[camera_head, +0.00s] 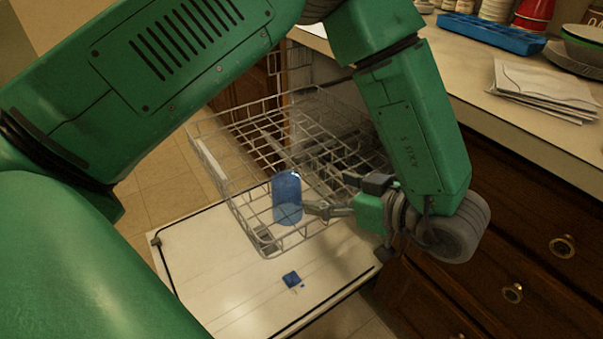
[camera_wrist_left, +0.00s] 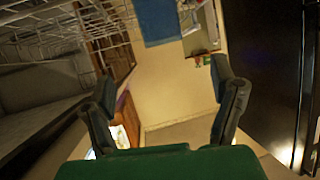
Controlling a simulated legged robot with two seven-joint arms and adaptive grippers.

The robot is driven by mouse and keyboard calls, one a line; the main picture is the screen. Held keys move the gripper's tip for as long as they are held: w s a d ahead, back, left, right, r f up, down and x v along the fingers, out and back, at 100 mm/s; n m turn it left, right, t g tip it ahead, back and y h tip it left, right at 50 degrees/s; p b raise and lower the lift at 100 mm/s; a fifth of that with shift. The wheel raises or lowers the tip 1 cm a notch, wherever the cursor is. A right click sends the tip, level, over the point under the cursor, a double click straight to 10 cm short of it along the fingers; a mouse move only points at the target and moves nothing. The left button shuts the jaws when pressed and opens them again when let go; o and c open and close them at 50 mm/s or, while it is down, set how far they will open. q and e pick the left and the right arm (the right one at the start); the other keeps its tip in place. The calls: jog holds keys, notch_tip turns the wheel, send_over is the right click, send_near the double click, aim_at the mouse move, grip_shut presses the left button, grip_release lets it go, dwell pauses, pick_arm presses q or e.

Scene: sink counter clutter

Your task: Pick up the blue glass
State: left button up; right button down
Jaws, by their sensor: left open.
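The blue glass (camera_head: 287,197) is a see-through blue cylinder with a rounded top, standing in the wire rack (camera_head: 226,203) of the open dishwasher. My left gripper (camera_head: 322,209) is just to the right of the glass, near its lower part, pointing toward it. In the left wrist view the left gripper's two fingers (camera_wrist_left: 163,82) are spread wide with nothing between them. A blue patch, likely the glass (camera_wrist_left: 158,20), shows beyond the fingertips at the top edge. Whether a finger touches the glass cannot be told. My right gripper is not in view.
The counter (camera_head: 480,95) at right holds papers (camera_head: 543,92), a blue tray (camera_head: 492,33), bowls and jars. Wooden drawers (camera_head: 500,230) stand close beside my left wrist.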

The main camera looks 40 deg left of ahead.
aim_at(297, 184)
pick_arm(q)
jog(key=b+x, duration=0.2)
jog(key=x, duration=0.6)
jog(key=shift+s+a+f, duration=0.1)
jog(key=shift+a+f, duration=0.05)
jog(key=shift+a, duration=0.1)
jog(key=shift+a+f+b, duration=0.75)
jog(key=shift+a+b, duration=0.05)
jog(key=shift+a+f+b, duration=0.2)
jog(key=shift+a+b, duration=0.1)
jog(key=shift+a, duration=0.8)
jog(key=c, duration=1.2)
jog(key=shift+c, duration=1.2)
jog(key=shift+d, duration=0.2)
